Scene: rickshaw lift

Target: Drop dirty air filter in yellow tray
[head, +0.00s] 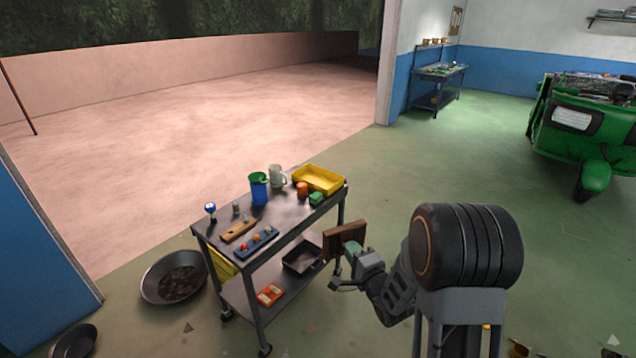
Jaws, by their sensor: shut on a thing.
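My gripper (352,261) is shut on a brown rectangular block, the dirty air filter (344,240), and holds it upright in front of the cart's right end. The yellow tray (319,180) sits on the cart's top at its far right corner. It looks empty. The held filter is nearer to the camera than the tray and apart from it. My fingertips are partly hidden by the filter and the wrist.
The grey cart (285,222) carries a blue cup (258,189), a pale mug (277,176), an orange piece (302,189) and a green block (316,198) near the tray. A dark pan (174,277) lies on the floor at left. A green rickshaw (585,125) stands far right.

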